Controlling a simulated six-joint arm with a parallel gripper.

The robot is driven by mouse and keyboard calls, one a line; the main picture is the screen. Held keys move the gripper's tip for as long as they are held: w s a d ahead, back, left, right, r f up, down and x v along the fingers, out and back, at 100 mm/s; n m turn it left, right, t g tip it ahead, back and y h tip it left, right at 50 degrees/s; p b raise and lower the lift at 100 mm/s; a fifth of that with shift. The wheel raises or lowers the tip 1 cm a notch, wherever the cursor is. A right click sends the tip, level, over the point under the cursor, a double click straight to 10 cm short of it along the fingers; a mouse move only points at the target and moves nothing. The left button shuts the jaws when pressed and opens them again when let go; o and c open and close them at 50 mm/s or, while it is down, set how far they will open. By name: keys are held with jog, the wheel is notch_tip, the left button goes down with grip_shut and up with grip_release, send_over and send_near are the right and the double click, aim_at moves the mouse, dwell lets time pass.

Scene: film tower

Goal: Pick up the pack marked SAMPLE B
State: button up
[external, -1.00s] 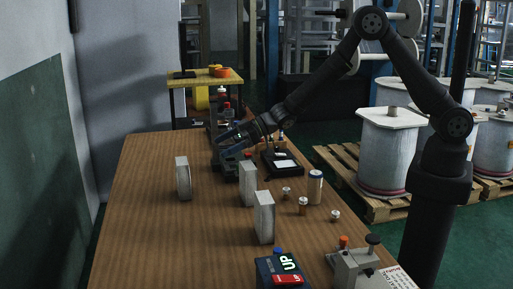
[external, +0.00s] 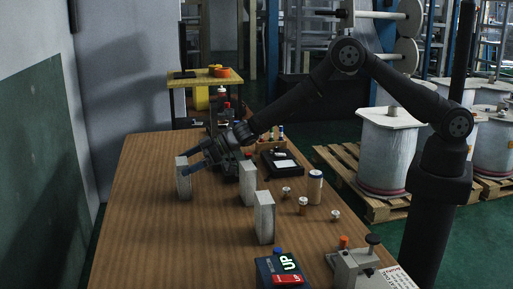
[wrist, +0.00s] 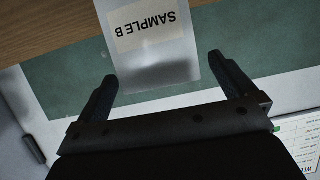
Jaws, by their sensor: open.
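The pack marked SAMPLE B (wrist: 150,55) shows in the wrist view, its label upside down, between and just beyond my two open fingers. In the external view the leftmost grey pack (external: 183,178) stands upright on the wooden table (external: 150,240), with my gripper (external: 192,160) at its upper right side. My gripper's fingers (wrist: 168,85) are open and apart in the wrist view, with nothing held. Whether a finger touches the pack cannot be told. The label is not readable in the external view.
Two similar grey packs (external: 248,184) and (external: 264,217) stand to the right and nearer. A dark box marked UP (external: 278,270) is at the front. The table's left front is clear.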

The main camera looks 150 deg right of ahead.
jog(key=shift+x, duration=1.2)
jog(key=c, duration=1)
jog(key=shift+c, duration=1)
jog(key=shift+r, duration=0.15)
